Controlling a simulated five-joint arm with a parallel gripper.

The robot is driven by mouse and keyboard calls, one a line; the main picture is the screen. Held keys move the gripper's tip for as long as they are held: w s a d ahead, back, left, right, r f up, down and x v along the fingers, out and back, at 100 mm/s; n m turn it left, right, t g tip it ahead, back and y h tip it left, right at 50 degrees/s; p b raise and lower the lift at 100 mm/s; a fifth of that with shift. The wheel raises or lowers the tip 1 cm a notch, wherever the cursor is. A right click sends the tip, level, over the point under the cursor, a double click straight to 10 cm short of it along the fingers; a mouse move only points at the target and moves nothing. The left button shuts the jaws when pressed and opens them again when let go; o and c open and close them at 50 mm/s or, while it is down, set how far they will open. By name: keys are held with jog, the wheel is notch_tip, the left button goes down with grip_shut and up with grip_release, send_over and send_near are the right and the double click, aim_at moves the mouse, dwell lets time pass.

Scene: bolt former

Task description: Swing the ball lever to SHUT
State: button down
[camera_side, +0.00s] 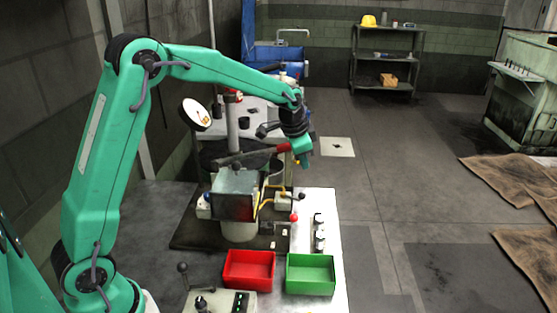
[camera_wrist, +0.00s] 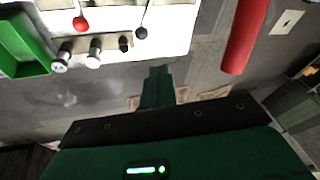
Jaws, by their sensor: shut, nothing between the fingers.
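A small lever with a red ball (camera_side: 294,216) stands at the right side of the machine in the side view; the ball also shows in the wrist view (camera_wrist: 80,24) at top left. A lever with a black ball (camera_side: 302,195) is just behind it, and shows in the wrist view (camera_wrist: 141,33) right of the red one. I cannot tell which is the ball lever, and no SHUT mark is readable. My gripper (camera_side: 304,163) is shut and empty, above and behind both balls, close to a red-sleeved handle (camera_side: 281,148). Its fingers (camera_wrist: 158,72) touch neither ball.
The red-sleeved handle also shows in the wrist view (camera_wrist: 243,35), right of my fingers. A red bin (camera_side: 249,286) and a green bin (camera_side: 311,290) stand at the front. Several black-and-white knobs (camera_side: 319,233) line the plate's right edge.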

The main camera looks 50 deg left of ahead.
jog(key=n, duration=0.2)
jog(key=w+r+n, duration=0.1)
jog(key=n, duration=0.2)
jog(key=w+n, duration=0.1)
jog(key=n, duration=0.2)
jog(key=shift+a+r, duration=0.1)
jog(key=shift+r, duration=0.3)
notch_tip(320, 180, down, 11)
jog(key=shift+s+r, duration=0.2)
dwell(0.7)
jog(key=shift+s, duration=0.1)
dwell(0.3)
